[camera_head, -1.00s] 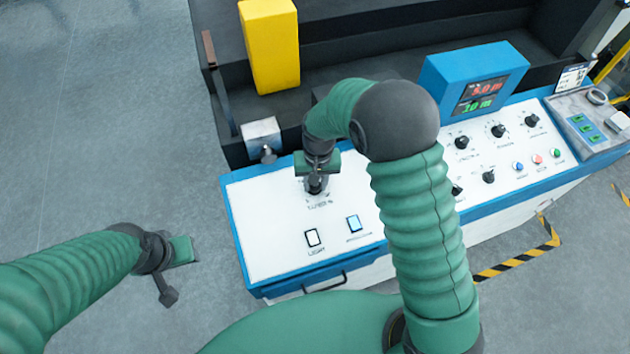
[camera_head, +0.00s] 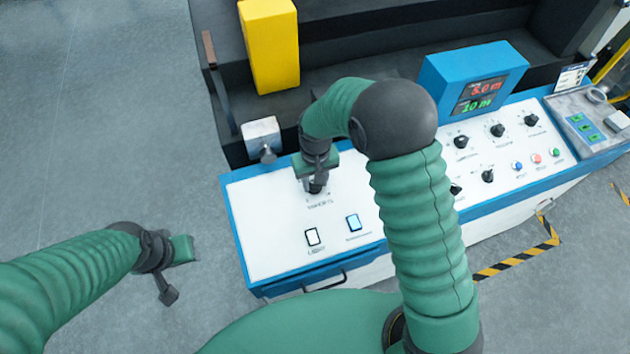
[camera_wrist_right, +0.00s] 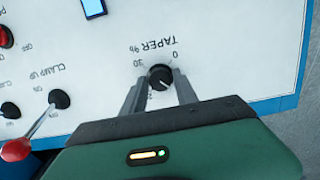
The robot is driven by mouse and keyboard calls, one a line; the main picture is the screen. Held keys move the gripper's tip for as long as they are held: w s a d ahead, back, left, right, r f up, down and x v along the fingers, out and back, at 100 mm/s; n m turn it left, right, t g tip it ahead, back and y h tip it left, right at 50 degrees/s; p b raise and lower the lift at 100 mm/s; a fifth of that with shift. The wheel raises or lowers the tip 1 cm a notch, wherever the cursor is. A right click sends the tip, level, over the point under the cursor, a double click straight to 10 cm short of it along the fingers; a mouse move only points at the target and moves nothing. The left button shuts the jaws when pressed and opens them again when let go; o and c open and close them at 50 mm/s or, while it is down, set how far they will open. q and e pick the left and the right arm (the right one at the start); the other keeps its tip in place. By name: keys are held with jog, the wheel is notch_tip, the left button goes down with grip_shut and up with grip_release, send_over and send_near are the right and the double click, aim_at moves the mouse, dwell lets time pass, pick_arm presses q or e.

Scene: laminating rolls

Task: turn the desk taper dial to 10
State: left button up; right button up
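The taper dial (camera_wrist_right: 160,77) is a black round knob on the white desk panel, with "TAPER %", 0 and 30 printed around it, upside down in the right wrist view. I cannot read its setting clearly. In the head view the dial (camera_head: 314,187) shows just below my right gripper (camera_head: 312,178). In the wrist view my right gripper (camera_wrist_right: 158,84) has its fingers apart, one on each side of the dial, with small gaps visible. My left gripper (camera_head: 172,270) hangs over the floor left of the desk; its finger opening is unclear.
A LIGHT switch (camera_head: 312,237) and a blue-lit switch (camera_head: 353,222) sit in front of the dial. A red-tipped lever (camera_wrist_right: 18,148) stands beside it in the wrist view. A blue display box (camera_head: 474,80) and several knobs are right; a yellow block (camera_head: 270,45) stands behind.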

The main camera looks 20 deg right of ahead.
aim_at(315, 186)
jog(key=shift+o, duration=1.4)
jog(key=shift+s, duration=0.1)
notch_tip(315, 186, up, 17)
jog(key=b, duration=0.2)
jog(key=shift+f, duration=0.2)
jog(key=shift+s, duration=0.15)
